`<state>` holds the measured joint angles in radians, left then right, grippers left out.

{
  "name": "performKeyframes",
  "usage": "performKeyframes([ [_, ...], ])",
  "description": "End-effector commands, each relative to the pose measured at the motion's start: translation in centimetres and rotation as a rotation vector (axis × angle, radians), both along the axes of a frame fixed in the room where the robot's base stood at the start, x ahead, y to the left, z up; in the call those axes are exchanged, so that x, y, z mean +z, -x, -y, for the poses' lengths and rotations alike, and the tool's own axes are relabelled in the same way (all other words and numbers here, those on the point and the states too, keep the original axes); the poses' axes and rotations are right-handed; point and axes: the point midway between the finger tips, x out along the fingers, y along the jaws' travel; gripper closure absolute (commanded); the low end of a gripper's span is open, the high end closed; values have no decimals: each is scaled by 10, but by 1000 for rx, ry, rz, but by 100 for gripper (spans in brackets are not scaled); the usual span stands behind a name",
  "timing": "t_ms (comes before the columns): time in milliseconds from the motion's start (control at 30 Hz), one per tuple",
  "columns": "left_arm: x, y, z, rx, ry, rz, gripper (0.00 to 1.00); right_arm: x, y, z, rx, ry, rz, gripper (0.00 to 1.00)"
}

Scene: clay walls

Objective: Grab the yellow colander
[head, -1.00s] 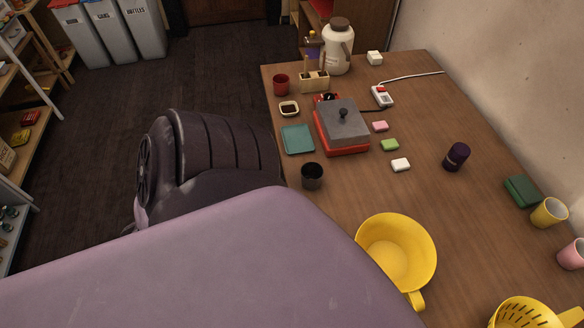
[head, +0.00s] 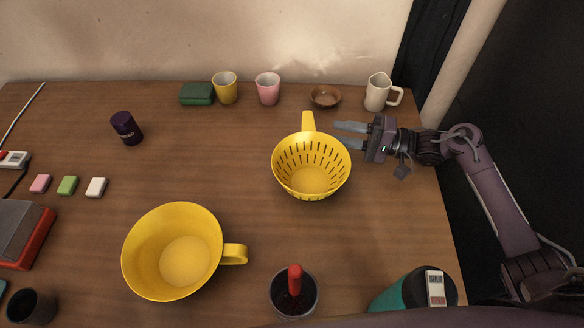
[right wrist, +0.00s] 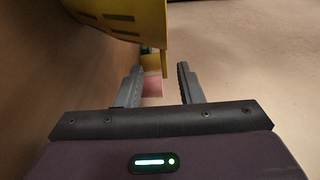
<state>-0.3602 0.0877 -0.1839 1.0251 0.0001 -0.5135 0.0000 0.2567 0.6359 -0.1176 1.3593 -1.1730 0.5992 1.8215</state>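The yellow colander (head: 312,182), a slotted bowl, stands upright on the table, its handle (head: 308,122) pointing to the back wall. My right gripper (head: 339,133) is open, its two fingers pointing left, just right of the handle. In the right wrist view the fingers (right wrist: 159,72) are apart, and part of the colander (right wrist: 115,15) shows at the top. A yellow strip, likely its handle, hangs near the fingertips; I cannot tell whether they touch. My left gripper is not in view.
A plain yellow bowl with a handle (head: 185,262) stands front left on the wooden table (head: 210,145). Two cups, a brown dish (head: 325,96) and a white mug (head: 378,92) line the back. A dark pot (head: 308,298) and teal container (head: 392,298) stand in front.

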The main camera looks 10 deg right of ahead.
Motion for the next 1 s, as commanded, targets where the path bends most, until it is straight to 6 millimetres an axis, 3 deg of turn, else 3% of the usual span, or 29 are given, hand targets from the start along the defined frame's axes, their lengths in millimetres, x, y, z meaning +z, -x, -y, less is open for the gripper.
performKeyframes([
  [500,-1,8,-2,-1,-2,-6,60,5,-23,-59,-1,-2,1,66],
  [767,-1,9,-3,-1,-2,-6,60,4,-25,-65,-3,0,0,66],
  [1000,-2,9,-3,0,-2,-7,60,4,-25,-64,-3,0,0,95],
])
